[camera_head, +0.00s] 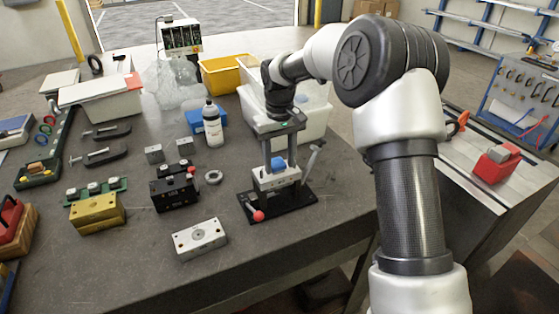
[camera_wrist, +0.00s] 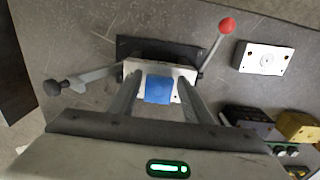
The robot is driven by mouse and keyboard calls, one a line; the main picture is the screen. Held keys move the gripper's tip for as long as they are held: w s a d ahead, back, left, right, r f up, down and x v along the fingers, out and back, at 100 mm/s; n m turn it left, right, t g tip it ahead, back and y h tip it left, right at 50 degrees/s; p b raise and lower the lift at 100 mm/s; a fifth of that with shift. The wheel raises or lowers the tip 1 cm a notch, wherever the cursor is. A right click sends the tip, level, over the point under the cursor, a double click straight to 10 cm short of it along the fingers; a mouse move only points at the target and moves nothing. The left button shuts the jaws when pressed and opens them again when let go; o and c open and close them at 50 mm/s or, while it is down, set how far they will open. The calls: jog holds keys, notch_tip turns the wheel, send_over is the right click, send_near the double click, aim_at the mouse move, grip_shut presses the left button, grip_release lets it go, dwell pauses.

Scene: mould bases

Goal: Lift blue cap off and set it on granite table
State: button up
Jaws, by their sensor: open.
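The blue cap (camera_head: 277,163) sits on top of a silver block (camera_head: 268,182), which rests on a black base plate with a red-knobbed lever. In the wrist view the blue cap (camera_wrist: 159,89) lies between the fingers of my gripper (camera_wrist: 157,85). My gripper (camera_head: 279,160) points down over the block with its fingers open, one on each side of the cap. Whether either finger touches the cap is hard to tell. The granite table (camera_head: 115,260) is grey and lies under the fixture.
A loose silver block (camera_head: 200,238) lies front left of the fixture, with a black block (camera_head: 173,190) behind it. A white bottle (camera_head: 212,125) and white bin (camera_head: 310,118) stand behind. Table is bare at the front left.

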jog(key=shift+c, duration=0.4)
jog(key=c, duration=0.7)
jog(key=shift+r, duration=0.15)
jog(key=shift+r+p, duration=0.8)
jog(key=shift+r, duration=0.05)
